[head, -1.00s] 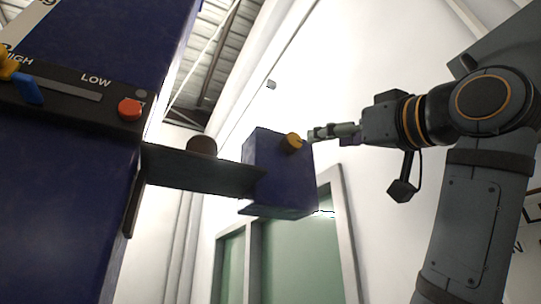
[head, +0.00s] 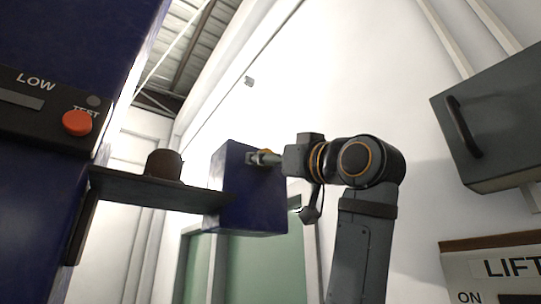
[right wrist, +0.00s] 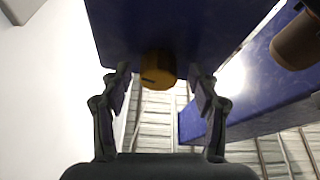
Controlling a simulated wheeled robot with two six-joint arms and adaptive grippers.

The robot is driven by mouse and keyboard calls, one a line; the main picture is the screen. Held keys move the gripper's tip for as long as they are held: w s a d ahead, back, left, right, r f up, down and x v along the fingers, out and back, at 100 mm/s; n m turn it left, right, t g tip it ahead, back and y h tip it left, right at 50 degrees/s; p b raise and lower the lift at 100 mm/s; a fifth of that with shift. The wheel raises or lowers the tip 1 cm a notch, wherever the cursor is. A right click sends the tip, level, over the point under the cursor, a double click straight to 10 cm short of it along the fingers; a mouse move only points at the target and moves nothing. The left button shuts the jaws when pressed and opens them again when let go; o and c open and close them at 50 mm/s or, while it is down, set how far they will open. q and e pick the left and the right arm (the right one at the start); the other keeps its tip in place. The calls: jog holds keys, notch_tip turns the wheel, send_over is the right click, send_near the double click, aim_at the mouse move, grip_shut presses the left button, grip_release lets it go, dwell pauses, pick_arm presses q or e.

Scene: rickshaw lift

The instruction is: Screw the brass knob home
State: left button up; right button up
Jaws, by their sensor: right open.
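The brass knob (right wrist: 158,69) sticks out from a dark blue box (right wrist: 170,30) in the right wrist view. In the head view the knob (head: 266,151) is mostly hidden behind my right gripper (head: 262,158), at the upper part of the blue box (head: 255,200). My right gripper (right wrist: 160,82) is open, with one finger on each side of the knob and a gap on both sides. A dark mark shows on the knob's face. How far the knob is screwed in I cannot tell. My left gripper is not in view.
A dark shelf arm (head: 150,190) joins the blue box to a large blue post (head: 35,200). A brown cylinder (head: 164,165) stands on it. The post's panel has a red button (head: 77,122). A grey cabinet (head: 490,120) and a LIFT sign (head: 500,268) are at right.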

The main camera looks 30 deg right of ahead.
jog(key=shift+c, duration=0.2)
jog(key=shift+d, duration=0.1)
jog(key=c, duration=1.1)
jog(key=shift+f, duration=0.1)
jog(key=shift+m, duration=0.4)
jog(key=shift+a+m+h+b, duration=0.2)
jog(key=shift+m+h+b, duration=0.8)
jog(key=shift+m, duration=1.3)
jog(key=shift+a+m+h+b, duration=0.15)
jog(key=shift+m+h+b, duration=0.25)
jog(key=shift+m+h, duration=1.5)
jog(key=shift+m, duration=0.6)
